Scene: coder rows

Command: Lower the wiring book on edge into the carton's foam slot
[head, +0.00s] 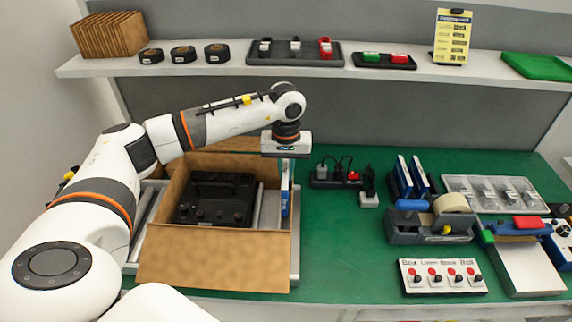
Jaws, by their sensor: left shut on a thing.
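The wiring book (285,190) shows as a narrow blue and white upright strip, on edge, at the right side of the open carton (215,262). My left gripper (286,157) is above it and shut on its top edge; the fingertips are hard to make out. Inside the carton lies a black device with knobs (214,198), with grey foam (269,208) to its right, near the book. I cannot tell whether the book's lower edge is inside the foam slot. My right gripper is not in view.
The green bench is clear just right of the carton. Farther right are a power strip (338,176), blue books in a rack (404,178), a tape dispenser (432,222) and a switch panel (442,277). A shelf (420,72) with several items runs above the bench.

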